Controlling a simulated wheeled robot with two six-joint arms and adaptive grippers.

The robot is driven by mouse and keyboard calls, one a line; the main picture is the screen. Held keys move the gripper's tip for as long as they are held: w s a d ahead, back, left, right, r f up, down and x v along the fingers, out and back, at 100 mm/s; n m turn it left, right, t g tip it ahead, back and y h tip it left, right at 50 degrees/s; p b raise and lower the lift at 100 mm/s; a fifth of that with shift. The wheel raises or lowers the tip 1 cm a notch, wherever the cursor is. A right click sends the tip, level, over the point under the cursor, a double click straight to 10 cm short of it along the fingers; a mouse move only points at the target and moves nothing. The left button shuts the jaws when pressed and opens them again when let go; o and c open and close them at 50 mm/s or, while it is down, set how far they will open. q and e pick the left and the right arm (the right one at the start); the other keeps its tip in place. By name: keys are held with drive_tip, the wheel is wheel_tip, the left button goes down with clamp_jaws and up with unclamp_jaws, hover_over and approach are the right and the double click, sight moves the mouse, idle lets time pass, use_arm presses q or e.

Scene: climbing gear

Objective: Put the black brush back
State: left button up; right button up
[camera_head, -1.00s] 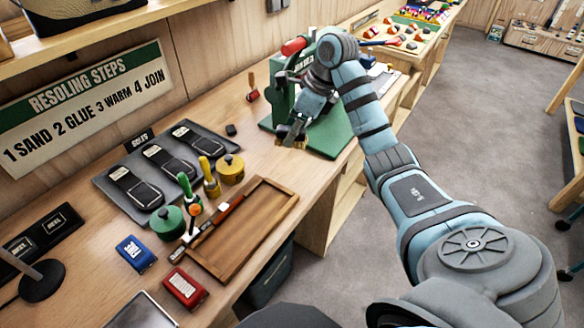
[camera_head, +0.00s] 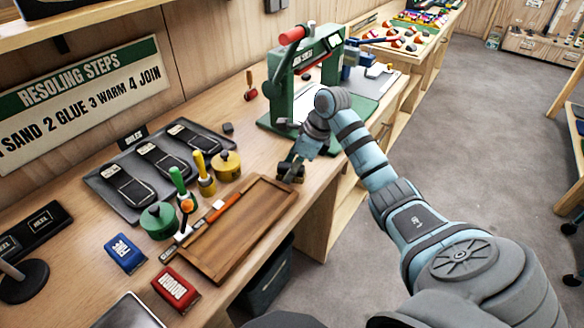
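My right gripper (camera_head: 290,172) is low over the bench at the far right corner of the wooden tray (camera_head: 243,232). Its dark fingers are small and seen from behind, so I cannot tell whether they are open or hold anything. I cannot pick out a clearly black brush. A green-handled brush (camera_head: 178,181) stands by the green pot (camera_head: 159,221), and a yellow-handled brush (camera_head: 201,166) stands by the yellow pot (camera_head: 227,164). A small orange and dark upright piece (camera_head: 187,205) is just right of the green pot. My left gripper is out of view.
A green press (camera_head: 283,85) stands behind my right gripper. A grey tray of soles (camera_head: 137,190) lies at the wall side. Blue (camera_head: 125,253) and red (camera_head: 176,289) boxes are nearer. An orange-and-grey tool (camera_head: 222,212) lies along the wooden tray's left edge.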

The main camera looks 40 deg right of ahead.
drive_tip(key=shift+r, duration=0.1)
drive_tip(key=shift+d+r, duration=0.15)
drive_tip(key=shift+r, duration=0.2)
drive_tip(key=p+v, duration=0.1)
drive_tip(key=v, duration=1)
drive_tip(key=shift+s+r, duration=0.15)
